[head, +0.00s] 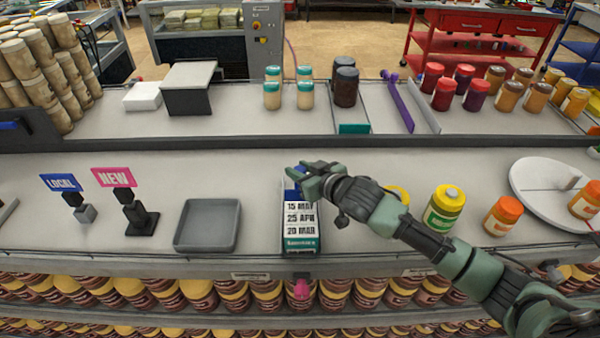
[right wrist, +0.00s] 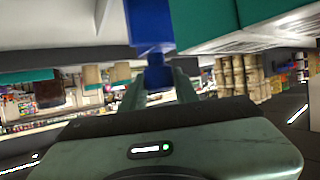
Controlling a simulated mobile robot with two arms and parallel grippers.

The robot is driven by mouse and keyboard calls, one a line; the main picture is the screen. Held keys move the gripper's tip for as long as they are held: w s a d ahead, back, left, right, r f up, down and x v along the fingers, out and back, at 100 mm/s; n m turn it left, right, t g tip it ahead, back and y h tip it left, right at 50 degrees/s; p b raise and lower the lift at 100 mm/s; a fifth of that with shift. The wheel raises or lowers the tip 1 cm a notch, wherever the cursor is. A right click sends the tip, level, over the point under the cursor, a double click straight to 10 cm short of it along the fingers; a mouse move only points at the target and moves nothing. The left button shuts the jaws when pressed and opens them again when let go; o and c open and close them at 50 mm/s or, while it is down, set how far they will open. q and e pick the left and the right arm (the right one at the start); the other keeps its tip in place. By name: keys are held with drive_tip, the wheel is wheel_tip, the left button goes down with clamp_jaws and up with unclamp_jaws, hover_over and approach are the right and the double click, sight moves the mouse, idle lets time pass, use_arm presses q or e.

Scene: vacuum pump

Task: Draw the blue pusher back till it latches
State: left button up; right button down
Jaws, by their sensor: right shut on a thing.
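The blue pusher (head: 291,194) stands behind a row of teal-and-white cartons (head: 301,232) marked 15 MAY, 25 APR and 20 MAR in a narrow shelf track. My right gripper (head: 305,172) is at the back of that row, shut on the blue pusher and partly covering it. In the right wrist view the blue pusher (right wrist: 150,28) runs down between the fingers (right wrist: 158,90), with teal-and-white cartons (right wrist: 235,28) close beside it. The latch cannot be made out. My left gripper is not in view.
A grey tray (head: 208,225) and the NEW sign (head: 114,177) stand left of the row. A yellow-lidded jar (head: 445,208), an orange-lidded jar (head: 503,215) and a round white turntable (head: 555,192) are to the right.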

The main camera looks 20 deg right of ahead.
drive_tip(key=c, duration=1.1)
unclamp_jaws()
drive_tip(key=shift+o, duration=0.2)
drive_tip(key=b+v, duration=0.2)
drive_tip(key=v, duration=0.5)
drive_tip(key=shift+s+r, duration=0.15)
drive_tip(key=shift+s, duration=0.2)
drive_tip(key=shift+d, duration=0.1)
